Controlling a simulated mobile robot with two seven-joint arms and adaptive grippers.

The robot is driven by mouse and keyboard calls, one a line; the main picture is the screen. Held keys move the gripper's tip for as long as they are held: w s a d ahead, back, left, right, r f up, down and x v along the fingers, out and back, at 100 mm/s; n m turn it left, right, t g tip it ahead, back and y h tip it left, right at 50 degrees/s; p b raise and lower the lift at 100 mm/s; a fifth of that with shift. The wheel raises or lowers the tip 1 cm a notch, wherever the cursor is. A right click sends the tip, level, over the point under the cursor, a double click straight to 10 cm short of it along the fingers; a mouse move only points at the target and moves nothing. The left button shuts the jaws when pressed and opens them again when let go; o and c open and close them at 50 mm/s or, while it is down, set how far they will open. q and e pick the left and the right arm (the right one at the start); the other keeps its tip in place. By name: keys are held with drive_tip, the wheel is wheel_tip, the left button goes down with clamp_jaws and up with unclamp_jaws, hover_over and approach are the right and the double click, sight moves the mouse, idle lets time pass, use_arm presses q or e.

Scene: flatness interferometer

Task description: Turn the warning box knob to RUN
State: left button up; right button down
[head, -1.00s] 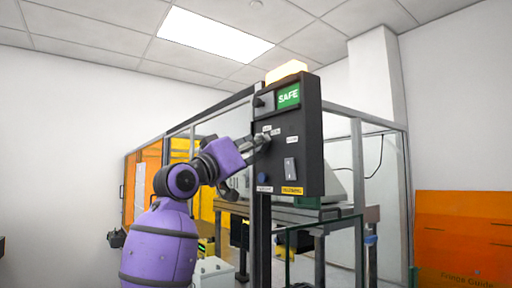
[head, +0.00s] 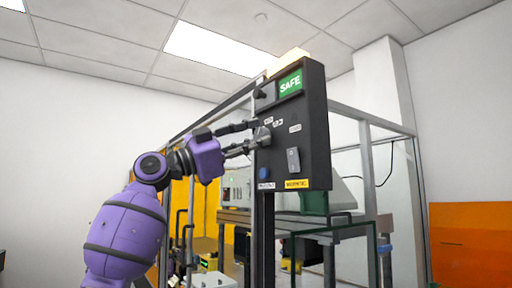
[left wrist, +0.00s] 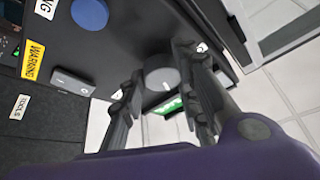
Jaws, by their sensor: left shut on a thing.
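The warning box (head: 312,135) is a dark panel box with a lit green SAFE sign (head: 290,84). Its round grey knob (head: 264,136) is on the panel's left side, with small white labels above it that are too small to read. My left gripper (head: 251,136) reaches in from the left, one finger above the other, shut on the knob. In the left wrist view the knob (left wrist: 162,76) sits between the two fingers of the left gripper (left wrist: 157,70). Which label the knob points to cannot be told. My right gripper is not in view.
The panel also carries a grey rocker switch (head: 293,160), a blue button (head: 263,174), a yellow label (head: 297,184) and a small black part (head: 262,93) beside the sign. A framed enclosure and bench (head: 340,222) stand behind. An orange panel (head: 470,243) is at right.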

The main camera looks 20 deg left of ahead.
use_arm(q)
drive_tip(key=m+g, duration=0.2)
drive_tip(key=m, duration=0.2)
drive_tip(key=m+g+p, duration=0.1)
drive_tip(key=m+g, duration=0.1)
drive_tip(key=m, duration=0.3)
drive_tip(key=shift+w+f, duration=0.1)
drive_tip(key=shift+w, duration=0.1)
drive_tip(key=shift+f, duration=0.15)
drive_tip(key=o, duration=0.9)
drive_tip(key=shift+o, duration=0.6)
drive_tip(key=shift+s+r, duration=0.1)
drive_tip(key=shift+r, duration=0.1)
drive_tip(key=shift+a, duration=0.1)
